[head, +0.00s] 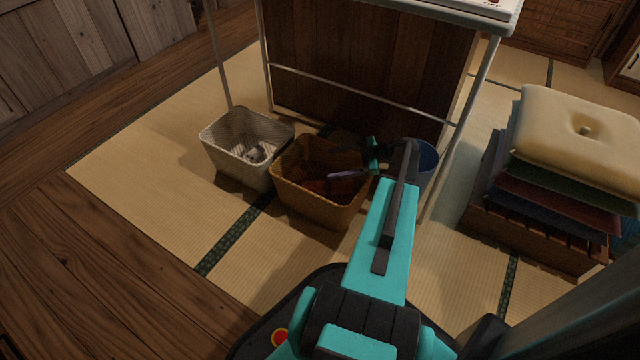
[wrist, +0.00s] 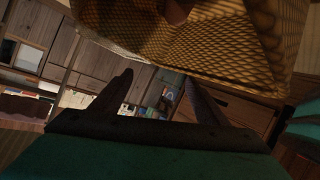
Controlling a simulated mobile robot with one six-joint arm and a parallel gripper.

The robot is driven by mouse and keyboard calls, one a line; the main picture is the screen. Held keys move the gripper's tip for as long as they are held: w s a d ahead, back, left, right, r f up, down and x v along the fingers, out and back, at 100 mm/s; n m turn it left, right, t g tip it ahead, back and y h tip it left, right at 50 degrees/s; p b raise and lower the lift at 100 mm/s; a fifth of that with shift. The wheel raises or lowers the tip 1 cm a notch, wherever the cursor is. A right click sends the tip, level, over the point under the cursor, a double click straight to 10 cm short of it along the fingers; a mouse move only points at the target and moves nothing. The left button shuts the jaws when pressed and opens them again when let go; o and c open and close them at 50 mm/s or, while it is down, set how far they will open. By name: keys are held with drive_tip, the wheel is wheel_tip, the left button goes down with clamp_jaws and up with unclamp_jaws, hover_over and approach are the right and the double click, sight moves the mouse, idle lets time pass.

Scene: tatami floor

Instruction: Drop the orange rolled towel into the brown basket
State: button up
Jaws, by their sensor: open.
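The brown basket (head: 315,208) stands on the tatami in front of the table, its inside in shadow. In the wrist view its woven wall (wrist: 235,45) fills the top, above my fingers. My gripper (wrist: 158,80) is open, with nothing between its fingers. In the head view it reaches over the basket's right side, partly hidden by my arm. A rounded orange-brown thing (wrist: 178,10) shows inside the basket at the top edge of the wrist view. It looks like the orange rolled towel, mostly cut off. In the head view I cannot make the towel out clearly.
A white basket (head: 238,168) with small items inside stands left of the brown one. A blue bin (head: 427,162) is to its right, by the table leg. Stacked cushions (head: 575,130) sit on a wooden crate at right. The tatami at left (head: 150,190) is clear.

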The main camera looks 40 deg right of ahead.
drive_tip(key=s+a+r+p, duration=0.1)
drive_tip(key=s+a+p, duration=0.2)
drive_tip(key=s+a, duration=0.6)
drive_tip(key=shift+s+p, duration=0.35)
drive_tip(key=shift+s, duration=0.1)
drive_tip(key=shift+a+r, duration=0.1)
drive_tip(key=shift+r, duration=0.1)
idle(0.6)
